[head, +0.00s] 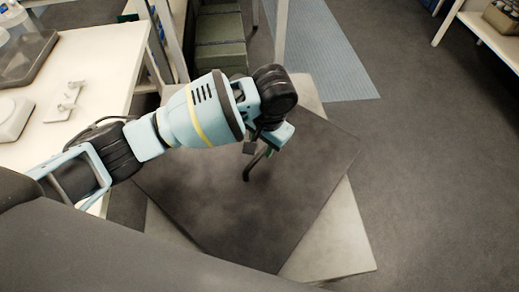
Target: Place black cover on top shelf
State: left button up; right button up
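The black cover (225,215) is a flat, dark square panel. It lies turned at an angle over a pale slab-like surface (340,240), whose corners show beyond it. A thin black bent handle (247,172) rises from the middle of the cover. My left gripper (258,150) points down at the upper end of this handle. The wrist hides most of the fingers, so I cannot tell whether they are closed on the handle. My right gripper is not in view. I cannot make out the top shelf.
A white table (100,60) on the left holds a dark tray (28,62) with bottles, a small white rack (66,100) and a white device (12,118). Green boxes (220,40) stand behind. A shelf unit (490,30) is at upper right. The floor at right is clear.

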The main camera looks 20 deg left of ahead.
pick_arm(q)
jog(key=shift+s+d+r+p, duration=0.1)
jog(key=shift+d+r+p, duration=0.1)
jog(key=shift+r, duration=1.1)
jog(key=shift+s+d+r+p, duration=0.1)
jog(key=shift+d+r+p, duration=0.1)
jog(key=shift+r, duration=1.1)
